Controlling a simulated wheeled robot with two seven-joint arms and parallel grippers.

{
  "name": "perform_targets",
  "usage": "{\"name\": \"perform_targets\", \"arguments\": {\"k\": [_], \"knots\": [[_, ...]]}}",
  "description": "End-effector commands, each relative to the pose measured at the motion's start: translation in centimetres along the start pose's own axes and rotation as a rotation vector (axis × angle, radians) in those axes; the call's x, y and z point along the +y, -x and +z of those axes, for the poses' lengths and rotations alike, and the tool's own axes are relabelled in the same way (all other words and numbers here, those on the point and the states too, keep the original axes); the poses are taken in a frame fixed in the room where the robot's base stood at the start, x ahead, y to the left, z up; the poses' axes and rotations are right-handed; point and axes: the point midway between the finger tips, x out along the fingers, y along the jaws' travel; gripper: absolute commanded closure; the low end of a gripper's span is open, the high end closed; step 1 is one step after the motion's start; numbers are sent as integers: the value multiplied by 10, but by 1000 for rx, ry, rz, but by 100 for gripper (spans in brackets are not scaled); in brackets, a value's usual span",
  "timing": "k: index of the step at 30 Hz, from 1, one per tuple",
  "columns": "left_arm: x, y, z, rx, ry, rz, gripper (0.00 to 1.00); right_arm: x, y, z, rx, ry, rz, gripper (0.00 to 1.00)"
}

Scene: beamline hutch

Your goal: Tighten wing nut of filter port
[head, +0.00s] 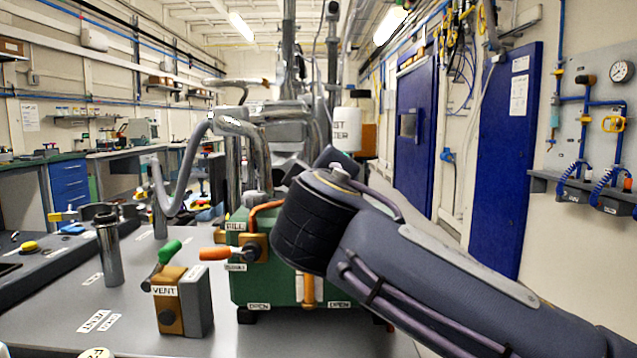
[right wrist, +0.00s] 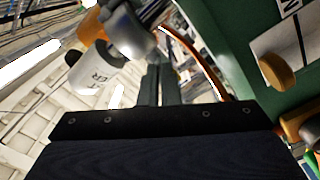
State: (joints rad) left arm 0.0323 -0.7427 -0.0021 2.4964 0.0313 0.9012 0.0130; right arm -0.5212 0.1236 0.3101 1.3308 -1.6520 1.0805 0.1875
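A white canister lettered as a filter (head: 347,130) stands behind the green pump (head: 240,285); it shows tilted in the right wrist view (right wrist: 92,73), beside a grey metal fitting (right wrist: 128,32). I cannot make out the wing nut or the clamp at the filter port for certain; my right arm covers part of the pump's top. My right gripper (right wrist: 160,84) has its two dark fingers side by side, with nothing visible between them. It is close to the pump, apart from the canister in the picture. My left gripper is not in view.
An orange-handled valve (head: 215,253) sits on the pump's left. A VENT block (head: 182,302) with a green handle and an upright steel tube (head: 108,250) stand on the grey bench (head: 60,325). Metal pipes and a bent hose rise above the pump. Blue doors (head: 413,140) are at the right.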

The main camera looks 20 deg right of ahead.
Motion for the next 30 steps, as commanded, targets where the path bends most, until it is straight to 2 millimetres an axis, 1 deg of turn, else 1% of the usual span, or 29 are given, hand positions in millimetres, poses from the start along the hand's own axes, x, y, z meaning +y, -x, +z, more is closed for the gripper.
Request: {"name": "perform_targets", "arguments": {"k": [1, 8, 9, 10, 11, 17, 20, 23, 30], "knots": [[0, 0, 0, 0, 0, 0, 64, -3, 0, 1, -3, 1, -7, 100], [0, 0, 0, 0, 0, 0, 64, -4, 0, 1, -3, 3, -7, 100], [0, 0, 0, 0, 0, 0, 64, -4, 0, 1, -3, 3, -7, 93], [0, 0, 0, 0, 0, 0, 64, -4, 0, 0, -2, 3, -7, 89], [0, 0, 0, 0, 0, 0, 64, -4, 0, 0, -2, 3, -6, 87], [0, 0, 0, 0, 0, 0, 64, -2, 0, 0, -1, 2, -3, 87], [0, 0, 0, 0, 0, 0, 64, -1, 3, 0, 0, 2, -3, 87], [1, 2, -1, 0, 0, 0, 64, 0, 14, -1, 2, 1, -2, 87], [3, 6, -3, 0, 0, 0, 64, 0, 55, -1, 2, 2, -3, 87]]}}
